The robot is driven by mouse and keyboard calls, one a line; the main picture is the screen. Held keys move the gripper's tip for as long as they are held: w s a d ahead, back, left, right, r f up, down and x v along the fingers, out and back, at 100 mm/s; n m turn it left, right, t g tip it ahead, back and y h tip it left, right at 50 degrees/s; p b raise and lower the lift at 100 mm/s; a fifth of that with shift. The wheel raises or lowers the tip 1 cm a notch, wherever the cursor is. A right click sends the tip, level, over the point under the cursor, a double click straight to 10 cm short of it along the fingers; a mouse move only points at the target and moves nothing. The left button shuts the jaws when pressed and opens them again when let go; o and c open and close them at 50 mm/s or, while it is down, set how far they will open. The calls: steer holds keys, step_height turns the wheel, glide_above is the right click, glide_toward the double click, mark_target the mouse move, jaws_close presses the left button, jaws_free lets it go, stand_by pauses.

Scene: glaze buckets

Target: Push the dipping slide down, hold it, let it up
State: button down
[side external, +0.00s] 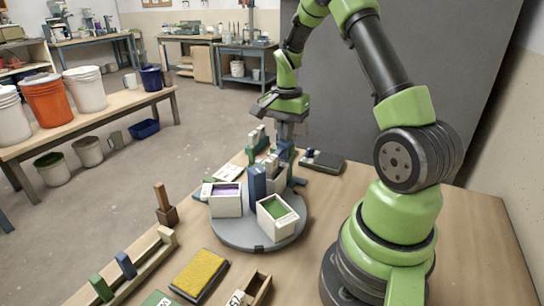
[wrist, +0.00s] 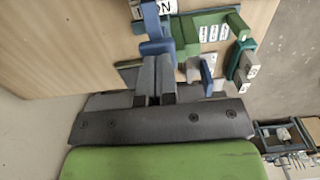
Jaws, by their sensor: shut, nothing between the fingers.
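My gripper (side external: 286,138) is shut and empty, pointing down at the back of the grey turntable (side external: 230,232). Its closed fingertips (wrist: 152,60) are at a blue part (wrist: 157,46) in the wrist view; I cannot tell whether they touch it. In the side view this blue part (side external: 286,153) is just below the fingers, likely the dipping slide. A blue upright block (side external: 257,183) stands at the turntable's middle. A white bucket with purple glaze (side external: 227,206) and one with green glaze (side external: 275,225) stand in front.
A green rack (wrist: 212,35) with white labels lies right of the fingers in the wrist view. A dark flat device (side external: 323,163) is behind right. A yellow sponge tray (side external: 199,276), a wooden rack (side external: 128,268) and a small wooden box (side external: 252,289) are in front. Bare table lies right of the turntable.

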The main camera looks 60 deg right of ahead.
steer(key=shift+r, duration=0.1)
step_height(320, 180, up, 8)
steer(key=shift+r, duration=0.2)
stand_by(0.8)
stand_by(0.8)
steer(key=s+a+r+n+t, duration=0.25)
steer(key=a+r+n, duration=0.25)
steer(key=a, duration=0.4)
steer(key=s+a+r+n+t, duration=0.25)
steer(key=a+r+n, duration=0.2)
steer(key=a, duration=0.45)
steer(key=s+a+n+t+y, duration=0.2)
steer(key=s+a+n, duration=0.2)
steer(key=s+a, duration=0.2)
steer(key=shift+s, duration=0.35)
steer(key=shift+n, duration=0.25)
